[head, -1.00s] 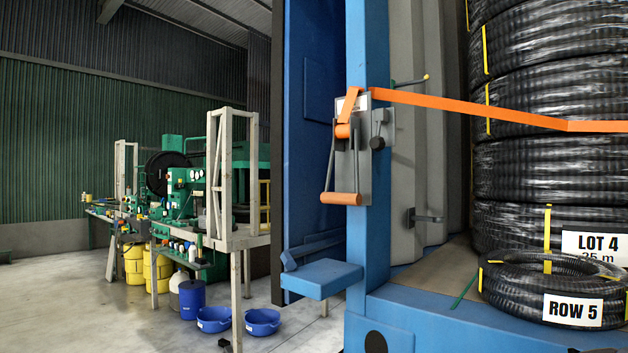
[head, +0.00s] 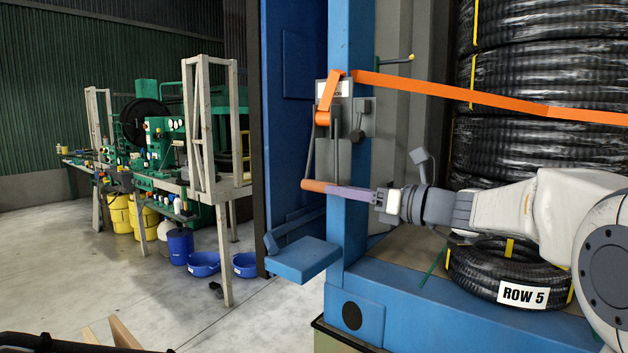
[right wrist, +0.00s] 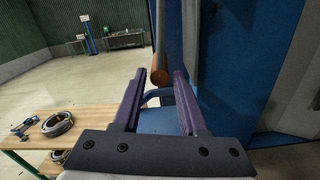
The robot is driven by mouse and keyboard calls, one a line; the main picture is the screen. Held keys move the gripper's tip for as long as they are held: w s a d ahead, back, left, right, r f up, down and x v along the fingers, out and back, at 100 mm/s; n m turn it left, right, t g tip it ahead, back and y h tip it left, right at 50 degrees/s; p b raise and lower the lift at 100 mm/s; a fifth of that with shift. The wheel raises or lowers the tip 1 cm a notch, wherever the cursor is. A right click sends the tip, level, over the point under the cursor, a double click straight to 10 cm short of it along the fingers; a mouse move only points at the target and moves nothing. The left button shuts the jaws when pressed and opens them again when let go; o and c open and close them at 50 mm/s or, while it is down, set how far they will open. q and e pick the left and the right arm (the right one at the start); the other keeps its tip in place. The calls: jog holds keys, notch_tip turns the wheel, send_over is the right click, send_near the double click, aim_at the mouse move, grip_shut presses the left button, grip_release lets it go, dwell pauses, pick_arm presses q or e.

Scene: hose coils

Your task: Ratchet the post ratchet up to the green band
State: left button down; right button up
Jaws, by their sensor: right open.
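The post ratchet (head: 340,120) is on the blue post, with an orange strap (head: 440,89) running right from it across the coils. Its lever hangs down and ends in an orange handle (head: 313,185). My right gripper (head: 328,190) is open at that handle, its purple fingers hiding the handle's right part. In the right wrist view the handle's round end (right wrist: 160,76) shows between the open fingertips, and I cannot tell whether they touch it. A small pale label plate sits on the ratchet, but I cannot make out a green band on it. My left gripper is not in view.
Stacked black hose coils (head: 510,85) stand behind my right arm, and a loose coil marked ROW 5 (head: 522,293) lies below it. A blue step (head: 303,259) juts out below the ratchet. A bench with coils (right wrist: 75,125) is at left in the wrist view.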

aim_at(307, 185)
jog(key=p+x, duration=0.2)
jog(key=x, duration=0.4)
jog(key=shift+r, duration=0.15)
jog(key=shift+w+a+p, duration=0.4)
jog(key=shift+a+p, duration=0.05)
jog(key=shift+a, duration=0.1)
grip_shut()
dwell(0.7)
